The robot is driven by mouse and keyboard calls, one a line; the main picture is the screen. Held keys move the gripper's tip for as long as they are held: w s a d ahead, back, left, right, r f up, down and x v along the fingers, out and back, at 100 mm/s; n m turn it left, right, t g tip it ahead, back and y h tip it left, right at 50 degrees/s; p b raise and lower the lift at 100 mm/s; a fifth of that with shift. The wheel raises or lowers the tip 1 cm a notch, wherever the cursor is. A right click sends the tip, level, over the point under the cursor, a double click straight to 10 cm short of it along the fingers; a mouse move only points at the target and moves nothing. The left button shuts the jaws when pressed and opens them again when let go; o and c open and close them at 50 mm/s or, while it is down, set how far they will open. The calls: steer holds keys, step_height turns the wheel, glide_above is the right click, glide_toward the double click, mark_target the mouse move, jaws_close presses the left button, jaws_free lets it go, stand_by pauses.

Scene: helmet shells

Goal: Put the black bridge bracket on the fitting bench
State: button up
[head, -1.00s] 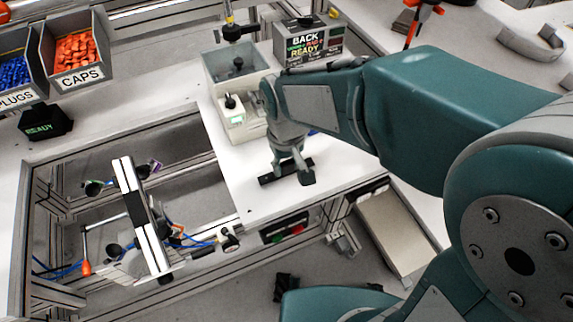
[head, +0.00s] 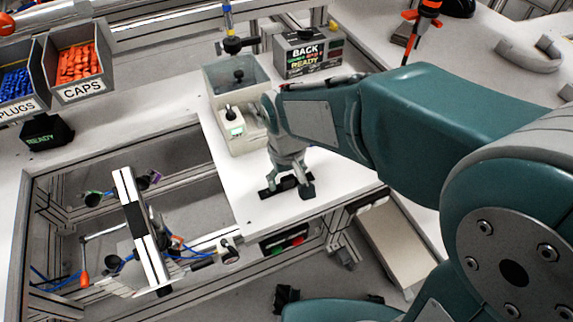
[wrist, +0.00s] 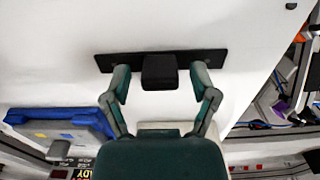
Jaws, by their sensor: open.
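The black bracket lies flat on a white bench top (head: 330,170), near its front edge, in the head view (head: 267,192). In the wrist view the bracket (wrist: 215,58) is a long flat bar with a raised square block at its middle. My gripper (wrist: 160,76) is open over it, one finger on each side of the block, with a visible gap on both sides. The fingertips overlap the bar's near edge in the picture; I cannot tell whether they touch it. In the head view my gripper (head: 290,180) partly hides the bracket.
A grey bin (head: 236,80) and a BACK READY box (head: 308,52) stand behind. Caps (head: 78,62) and plugs (head: 15,80) bins are far left. A blue object (wrist: 65,117) lies beside my gripper.

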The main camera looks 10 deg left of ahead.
mark_target(287, 176)
step_height(287, 176, up, 12)
steer(key=s+d+m+t, duration=0.2)
steer(key=s+d+m, duration=0.1)
steer(key=d, duration=0.7)
steer(key=s+d+m+t, duration=0.3)
steer(key=s+d, duration=0.2)
steer(key=d, duration=0.5)
steer(key=shift+s+d+t, duration=0.15)
steer(key=shift+s+t, duration=0.05)
steer(key=shift+t, duration=0.1)
steer(key=shift+d, duration=0.1)
